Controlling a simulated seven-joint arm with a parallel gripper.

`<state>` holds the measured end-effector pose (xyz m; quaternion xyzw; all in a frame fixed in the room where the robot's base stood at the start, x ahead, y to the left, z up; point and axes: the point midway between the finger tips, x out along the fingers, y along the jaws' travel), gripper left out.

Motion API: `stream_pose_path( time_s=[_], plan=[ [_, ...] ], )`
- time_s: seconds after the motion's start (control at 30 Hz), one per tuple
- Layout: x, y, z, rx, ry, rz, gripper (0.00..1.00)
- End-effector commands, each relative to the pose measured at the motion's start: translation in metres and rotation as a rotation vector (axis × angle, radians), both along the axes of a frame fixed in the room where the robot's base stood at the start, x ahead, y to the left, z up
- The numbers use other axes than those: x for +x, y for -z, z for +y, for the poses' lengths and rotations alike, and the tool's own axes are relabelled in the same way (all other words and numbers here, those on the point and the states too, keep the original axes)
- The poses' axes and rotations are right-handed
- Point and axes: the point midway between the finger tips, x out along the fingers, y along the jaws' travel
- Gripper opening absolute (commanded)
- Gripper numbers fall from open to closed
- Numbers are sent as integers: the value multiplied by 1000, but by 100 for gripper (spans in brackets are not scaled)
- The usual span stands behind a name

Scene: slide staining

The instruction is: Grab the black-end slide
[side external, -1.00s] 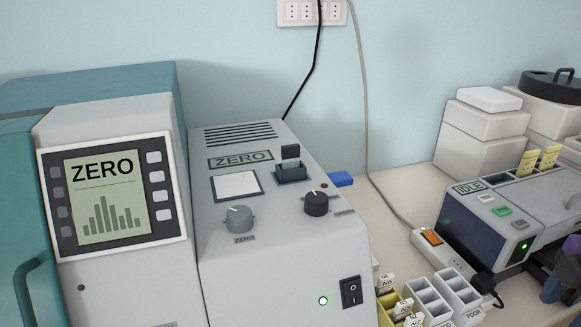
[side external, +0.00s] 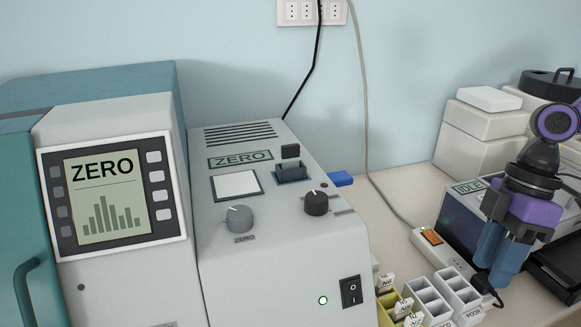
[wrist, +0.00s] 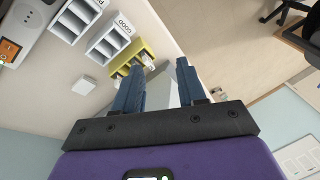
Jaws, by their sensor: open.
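Several slides with white, dark-lettered labels (side external: 386,283) stand in a yellow rack (side external: 391,302) at the bottom of the side view. I cannot make out which slide has a black end. In the wrist view, the yellow rack (wrist: 148,49) lies just beyond my fingertips, with pale slide ends (wrist: 147,61) in it. My gripper (side external: 490,268), with blue fingers and a purple body, is to the right of the racks in the side view. Its fingers (wrist: 160,65) are apart with nothing held between them. The rack's lower part is cut off in the side view.
Grey racks (side external: 428,298) marked GOOD (wrist: 124,27) and POOR (side external: 473,314) stand beside the yellow rack. A large grey instrument (side external: 270,260) reading ZERO is on the left. Behind my gripper is a machine reading IDLE (side external: 468,187). A power strip (side external: 432,240) and cables lie nearby.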

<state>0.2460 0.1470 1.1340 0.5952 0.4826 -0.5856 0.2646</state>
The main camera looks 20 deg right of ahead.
Motion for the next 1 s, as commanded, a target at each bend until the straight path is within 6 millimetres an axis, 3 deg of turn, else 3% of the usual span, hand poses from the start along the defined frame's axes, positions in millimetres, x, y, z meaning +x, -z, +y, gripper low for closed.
stream_pose_path(
  time_s=[0.1,0.3,0.43,0.6,0.8,1.0],
  plan=[
    [41,-24,26,118,-19,15,40],
    [114,-66,56,343,-78,-23,40],
    [164,-96,65,494,-125,-94,40],
    [225,-133,62,673,-196,-233,40],
    [265,-163,50,792,-260,-376,40],
    [274,-167,52,822,-281,-417,40]
  ],
)
